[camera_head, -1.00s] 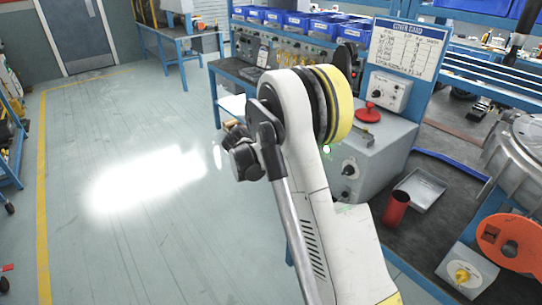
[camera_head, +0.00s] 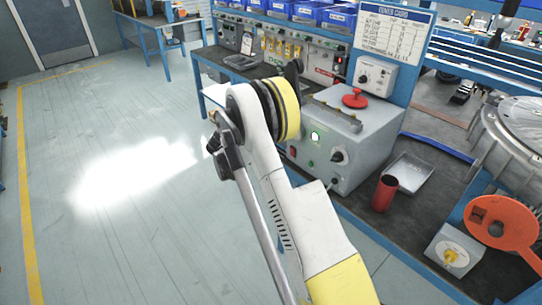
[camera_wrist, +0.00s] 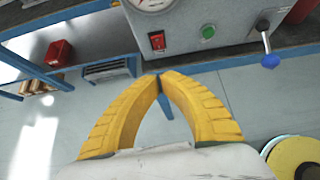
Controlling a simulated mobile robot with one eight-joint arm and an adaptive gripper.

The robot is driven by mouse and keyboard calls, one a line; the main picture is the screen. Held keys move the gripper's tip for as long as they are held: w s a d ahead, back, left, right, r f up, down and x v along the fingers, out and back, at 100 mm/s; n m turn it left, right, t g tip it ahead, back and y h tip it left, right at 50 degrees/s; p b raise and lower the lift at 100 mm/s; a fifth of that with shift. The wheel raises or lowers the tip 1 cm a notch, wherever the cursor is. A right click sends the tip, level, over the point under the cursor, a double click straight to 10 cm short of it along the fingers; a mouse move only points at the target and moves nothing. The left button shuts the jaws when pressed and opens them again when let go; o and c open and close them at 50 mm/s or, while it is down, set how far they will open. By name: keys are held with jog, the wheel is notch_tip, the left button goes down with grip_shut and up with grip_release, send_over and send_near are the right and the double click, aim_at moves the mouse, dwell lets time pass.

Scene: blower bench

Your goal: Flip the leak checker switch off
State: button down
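In the wrist view, the two yellow fingers of my gripper (camera_wrist: 159,76) meet at their tips with nothing between them. Beyond the tips is a grey panel (camera_wrist: 183,45) with a red rocker switch (camera_wrist: 157,41), a green button or lamp (camera_wrist: 208,32), a gauge (camera_wrist: 152,3) and a blue-knobbed lever (camera_wrist: 268,50). The tips look apart from the switch, just below it in the picture. No leak checker label is readable. In the head view, my arm hides my gripper.
In the head view, a red cup (camera_head: 384,193), a metal tray (camera_head: 410,172), a yellow-knobbed box (camera_head: 453,250) and an orange part (camera_head: 497,228) occupy the bench right of my arm. A red box (camera_wrist: 58,54) shows in the wrist view. Open floor lies left.

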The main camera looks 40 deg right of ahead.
jog(key=d+f+b, duration=0.3)
jog(key=d+f, duration=0.1)
jog(key=d, duration=0.5)
jog(key=shift+w+d, duration=0.25)
jog(key=shift+w, duration=0.15)
jog(key=shift+d+r+y+p, duration=0.3)
jog(key=shift+d+r+y, duration=0.1)
jog(key=shift+d+y, duration=0.2)
jog(key=shift+a+f, duration=0.1)
jog(key=shift+r+p, duration=0.3)
jog(key=shift+r, duration=0.5)
